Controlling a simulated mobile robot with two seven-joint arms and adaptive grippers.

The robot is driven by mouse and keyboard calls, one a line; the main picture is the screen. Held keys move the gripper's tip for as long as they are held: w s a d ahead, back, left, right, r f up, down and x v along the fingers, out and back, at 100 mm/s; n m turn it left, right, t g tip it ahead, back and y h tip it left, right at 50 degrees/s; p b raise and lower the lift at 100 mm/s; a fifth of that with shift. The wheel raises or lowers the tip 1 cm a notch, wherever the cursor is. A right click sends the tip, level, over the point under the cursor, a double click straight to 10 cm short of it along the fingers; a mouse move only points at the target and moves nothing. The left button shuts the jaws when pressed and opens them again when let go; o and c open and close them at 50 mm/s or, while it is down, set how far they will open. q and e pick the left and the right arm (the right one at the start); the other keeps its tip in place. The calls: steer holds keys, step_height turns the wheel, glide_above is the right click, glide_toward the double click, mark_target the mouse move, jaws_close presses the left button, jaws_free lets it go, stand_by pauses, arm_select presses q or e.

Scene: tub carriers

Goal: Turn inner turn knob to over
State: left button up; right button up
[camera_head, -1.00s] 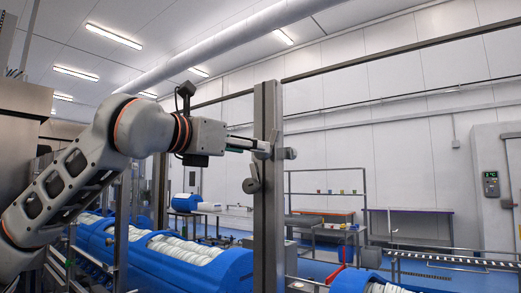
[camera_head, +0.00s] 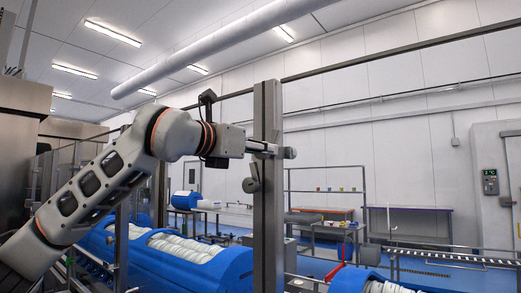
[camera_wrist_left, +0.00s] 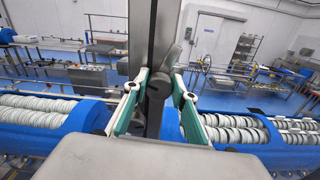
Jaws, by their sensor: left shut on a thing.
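A tall grey metal post (camera_head: 268,210) stands in the middle of the head view. A grey turn knob (camera_head: 288,153) shows at its upper part, and a second grey knob with a short lever (camera_head: 251,184) sits lower on its left side. My left gripper (camera_head: 268,149) reaches the post at the height of the upper knob. In the left wrist view, the green-lined fingers of my left gripper (camera_wrist_left: 160,80) are shut on a dark grey turn knob (camera_wrist_left: 158,88) in front of the post. The fingers partly hide it. My right gripper is not in view.
Blue tub carriers (camera_head: 215,270) filled with white round items stand on a conveyor behind and left of the post. Another blue carrier (camera_head: 350,281) is at the lower right. A roller conveyor (camera_head: 450,262) and work tables (camera_head: 410,222) stand farther back.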

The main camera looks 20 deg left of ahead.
arm_select(q)
steer(key=shift+m+p, duration=0.3)
steer(key=shift+m, duration=0.4)
steer(key=m+p, duration=0.1)
steer(key=m, duration=0.3)
steer(key=shift+d, duration=0.1)
steer(key=m, duration=0.3)
steer(key=shift+p, duration=0.35)
steer(key=m, duration=0.2)
steer(key=shift+d+f+m, duration=0.1)
steer(key=shift+m, duration=0.2)
steer(key=shift+f+m+p, duration=0.1)
steer(key=shift+m+p, duration=0.3)
steer(key=shift+m, duration=0.9)
